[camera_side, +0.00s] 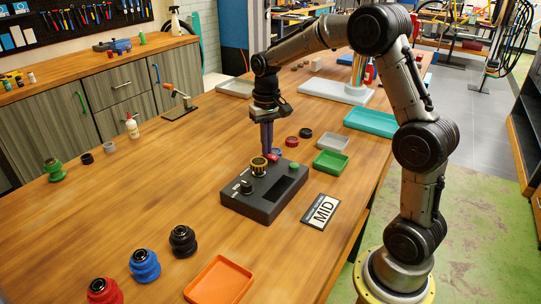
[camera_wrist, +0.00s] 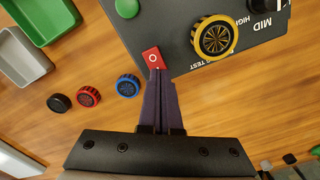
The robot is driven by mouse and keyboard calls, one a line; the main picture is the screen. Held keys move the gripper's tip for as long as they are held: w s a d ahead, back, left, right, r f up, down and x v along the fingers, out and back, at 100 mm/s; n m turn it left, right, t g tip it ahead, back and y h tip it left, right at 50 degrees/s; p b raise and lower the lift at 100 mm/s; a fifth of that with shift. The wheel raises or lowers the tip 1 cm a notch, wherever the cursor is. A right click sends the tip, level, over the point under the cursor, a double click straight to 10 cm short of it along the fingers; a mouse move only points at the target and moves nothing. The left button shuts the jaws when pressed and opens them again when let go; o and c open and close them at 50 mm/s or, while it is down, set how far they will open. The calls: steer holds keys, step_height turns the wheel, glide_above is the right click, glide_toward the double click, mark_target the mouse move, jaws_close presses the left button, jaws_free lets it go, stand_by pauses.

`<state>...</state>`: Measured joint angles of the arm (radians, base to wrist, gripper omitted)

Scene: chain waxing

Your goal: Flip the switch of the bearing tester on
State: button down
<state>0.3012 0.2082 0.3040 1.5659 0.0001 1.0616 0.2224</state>
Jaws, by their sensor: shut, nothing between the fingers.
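The bearing tester (camera_side: 264,193) is a dark box on the wooden table. Its red rocker switch (camera_wrist: 152,58), marked with a white circle, sits at one edge of the top in the wrist view. A yellow-rimmed bearing (camera_side: 259,166) sits on the tester, also seen in the wrist view (camera_wrist: 214,38). A green button (camera_wrist: 127,8) and a selector knob (camera_side: 246,187) are on the box too. My gripper (camera_wrist: 158,72) is shut and empty, its fingertips at the near end of the red switch, touching or just above it. In the side view the fingers (camera_side: 267,153) hide most of the switch.
Blue (camera_wrist: 128,85), red (camera_wrist: 88,95) and black (camera_wrist: 59,103) small wheels lie beside the tester. Green (camera_side: 331,163) and grey (camera_side: 334,143) trays stand behind it. An orange tray (camera_side: 219,281) is in front. The table's left middle is clear.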

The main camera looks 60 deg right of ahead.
steer(key=shift+f, duration=0.2)
steer(key=shift+r, duration=3.55)
